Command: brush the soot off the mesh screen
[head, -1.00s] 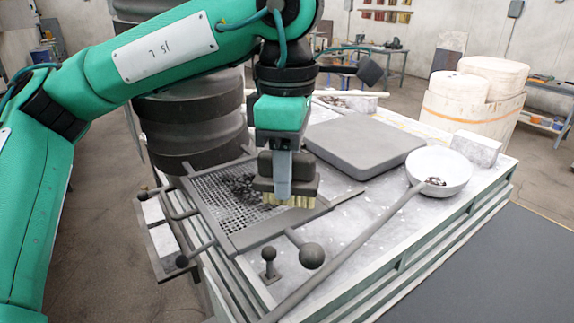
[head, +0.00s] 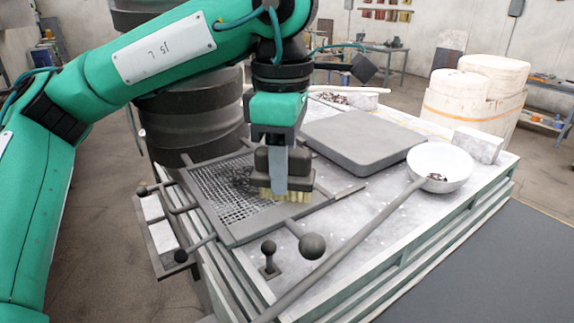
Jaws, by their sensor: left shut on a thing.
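The mesh screen (head: 217,202) is a dark framed grid at the left of the table, with ball-ended handles. Black soot (head: 236,182) shows on its upper part, partly hidden by my arm and the brush. My left gripper (head: 287,178) is shut on a brush (head: 299,184) with a dark body and pale bristles. The brush is upright, bristles down, at the right side of the mesh; I cannot tell if the bristles touch it. My right gripper is not in view.
A white ladle bowl (head: 440,166) with dark bits in it sits at the right, its long handle (head: 335,250) running toward the front. A flat grey slab (head: 362,142) lies behind the screen. A ball-topped knob (head: 268,256) stands at the front edge.

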